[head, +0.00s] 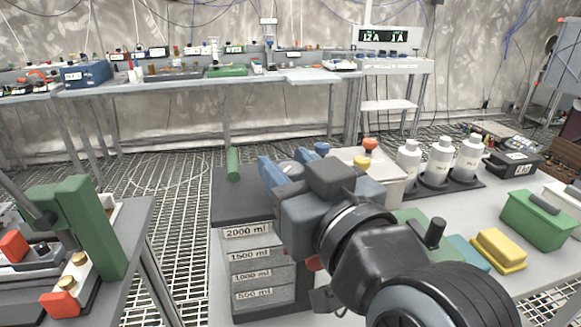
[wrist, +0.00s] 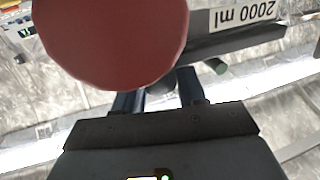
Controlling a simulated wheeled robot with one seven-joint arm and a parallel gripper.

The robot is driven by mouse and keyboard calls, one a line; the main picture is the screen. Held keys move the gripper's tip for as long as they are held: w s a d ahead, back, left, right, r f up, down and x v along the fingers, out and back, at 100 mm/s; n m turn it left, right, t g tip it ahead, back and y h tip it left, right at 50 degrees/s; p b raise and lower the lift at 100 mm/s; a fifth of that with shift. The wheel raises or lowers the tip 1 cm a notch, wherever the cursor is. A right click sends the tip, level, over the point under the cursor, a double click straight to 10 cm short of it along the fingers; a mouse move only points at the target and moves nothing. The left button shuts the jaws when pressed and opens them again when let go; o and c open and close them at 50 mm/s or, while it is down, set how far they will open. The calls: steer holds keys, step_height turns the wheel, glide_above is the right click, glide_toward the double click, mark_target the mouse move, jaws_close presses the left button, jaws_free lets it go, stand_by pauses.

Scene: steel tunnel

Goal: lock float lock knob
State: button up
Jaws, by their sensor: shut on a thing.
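My gripper (head: 294,161) is over the top of the grey box (head: 244,207) with volume labels, its blue fingers on either side of a grey round knob (head: 289,168). In the wrist view the fingers (wrist: 158,98) stand apart with a dark rounded piece (wrist: 160,86) between them; I take it for the same knob. The gripper body hides much of the box top and the knob's base. A large red round part (wrist: 112,35) fills the upper left of the wrist view, close to the camera. How far the knob is turned cannot be told.
A green cylinder (head: 233,163) stands at the box's back left. White bottles (head: 439,160) in a dark holder, a yellow block (head: 498,250) and a green case (head: 538,219) lie to the right. A left bench holds a green upright (head: 88,228). Grating floor lies between.

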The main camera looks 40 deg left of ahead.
steer(key=shift+r+m+t+h+p, duration=0.15)
steer(key=shift+m+t+h+p, duration=0.25)
steer(key=shift+p, duration=0.6)
steer(key=shift+s+m+t+p, duration=0.1)
steer(key=shift+m+t+p, duration=0.2)
steer(key=shift+t+p, duration=0.2)
steer(key=m+t+h+p, duration=0.2)
steer(key=p, duration=0.1)
steer(key=shift+t, duration=0.4)
steer(key=shift+f+m+t+h+b, duration=0.15)
steer(key=shift+m+t+h, duration=0.45)
steer(key=shift+h, duration=0.2)
steer(key=shift+f+m+t+h+b, duration=0.1)
steer(key=shift+m+t+h+b, duration=0.05)
steer(key=shift+m+t+h, duration=0.55)
steer(key=shift+m+h+b, duration=0.5)
steer(key=shift+h+b, duration=0.05)
steer(key=shift+h, duration=0.35)
steer(key=shift+m+t+h, duration=0.3)
steer(key=shift+t+h, duration=0.1)
steer(key=shift+t, duration=0.1)
steer(key=o, duration=0.9)
steer(key=shift+r, duration=0.1)
